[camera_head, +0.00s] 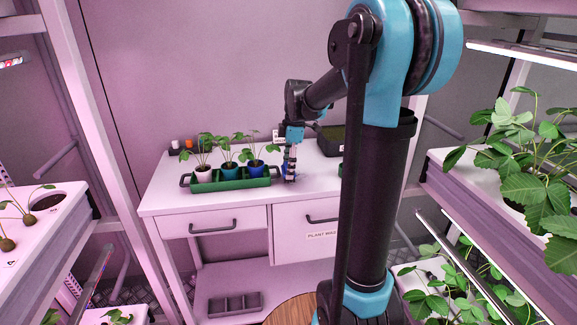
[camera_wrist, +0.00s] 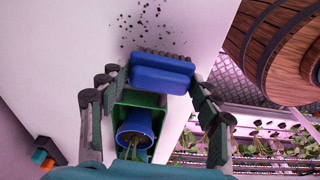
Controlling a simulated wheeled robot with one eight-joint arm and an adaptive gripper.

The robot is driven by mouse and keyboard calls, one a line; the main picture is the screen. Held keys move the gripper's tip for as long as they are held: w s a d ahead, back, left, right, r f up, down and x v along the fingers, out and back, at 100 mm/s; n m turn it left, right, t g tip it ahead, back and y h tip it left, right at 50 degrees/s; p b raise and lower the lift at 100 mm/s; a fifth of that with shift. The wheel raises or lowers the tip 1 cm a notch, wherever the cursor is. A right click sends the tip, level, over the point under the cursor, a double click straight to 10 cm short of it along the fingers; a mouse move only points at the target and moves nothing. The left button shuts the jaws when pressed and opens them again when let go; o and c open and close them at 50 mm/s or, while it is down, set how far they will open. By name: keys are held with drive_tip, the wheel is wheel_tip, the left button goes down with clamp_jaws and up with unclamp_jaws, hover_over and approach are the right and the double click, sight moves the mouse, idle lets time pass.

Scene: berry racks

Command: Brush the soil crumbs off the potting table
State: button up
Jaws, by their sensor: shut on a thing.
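My gripper (camera_head: 290,160) is over the white potting table (camera_head: 160,200), just right of the green tray. In the wrist view my gripper (camera_wrist: 155,85) is shut on a blue brush (camera_wrist: 160,72) with dark bristles along its far edge. Dark soil crumbs (camera_wrist: 150,22) lie scattered on the table beyond the bristles, with a small gap between. The brush (camera_head: 288,171) shows only partly in the head view, low beside the tray. I cannot make out the crumbs in the head view. Whether the bristles touch the table is unclear.
A green tray (camera_head: 230,185) with several potted seedlings stands left of my gripper; a blue pot (camera_wrist: 134,125) shows in the wrist view. A dark container (camera_head: 331,141) stands behind at right. A wooden barrel (camera_wrist: 270,45) stands beyond the table edge. Plant racks flank both sides.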

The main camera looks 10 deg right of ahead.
drive_tip(key=shift+f, duration=0.9)
